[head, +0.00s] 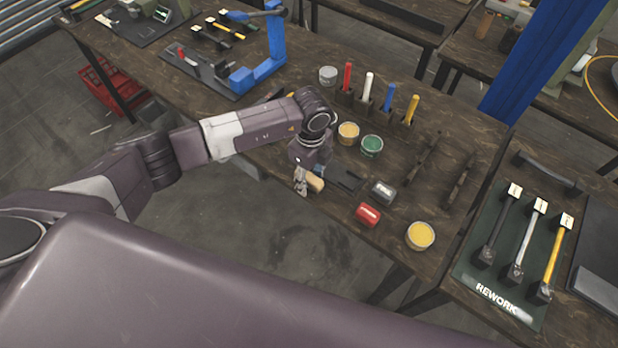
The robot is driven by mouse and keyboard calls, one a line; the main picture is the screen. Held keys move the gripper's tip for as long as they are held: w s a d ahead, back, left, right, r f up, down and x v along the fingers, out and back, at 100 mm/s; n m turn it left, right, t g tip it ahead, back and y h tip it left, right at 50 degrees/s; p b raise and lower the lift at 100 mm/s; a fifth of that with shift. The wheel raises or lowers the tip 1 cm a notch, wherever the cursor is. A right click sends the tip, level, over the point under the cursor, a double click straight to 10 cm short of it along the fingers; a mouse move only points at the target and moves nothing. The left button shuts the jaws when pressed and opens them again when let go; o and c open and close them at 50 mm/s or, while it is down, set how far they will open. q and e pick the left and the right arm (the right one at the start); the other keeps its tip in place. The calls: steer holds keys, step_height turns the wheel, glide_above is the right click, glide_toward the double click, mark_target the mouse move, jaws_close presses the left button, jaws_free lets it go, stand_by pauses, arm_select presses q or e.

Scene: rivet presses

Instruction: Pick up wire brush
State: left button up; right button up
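My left arm reaches in from the left over the near edge of the wooden workbench, and my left gripper (303,188) points down there. A small tan block (315,181), possibly the wire brush's wooden body, sits right at the gripper's fingers. Its bristles cannot be made out. The fingers are small and partly overlap the block, so I cannot tell whether they grip it or are only beside it. A dark flat tray or mat (340,178) lies just behind it. My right gripper is not in view.
Yellow (348,133) and green (372,146) tins stand behind. A blue press (270,62) is further back. Hammers lie on a green rework mat (482,265).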

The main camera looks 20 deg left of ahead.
mark_target(310, 177)
arm_select(q)
jaws_close()
steer(key=shift+r, duration=0.1)
step_height(310, 177, up, 20)
steer(key=b, duration=0.4)
stand_by(0.3)
steer(key=c, duration=0.8)
jaws_free()
steer(key=shift+c, duration=1.4)
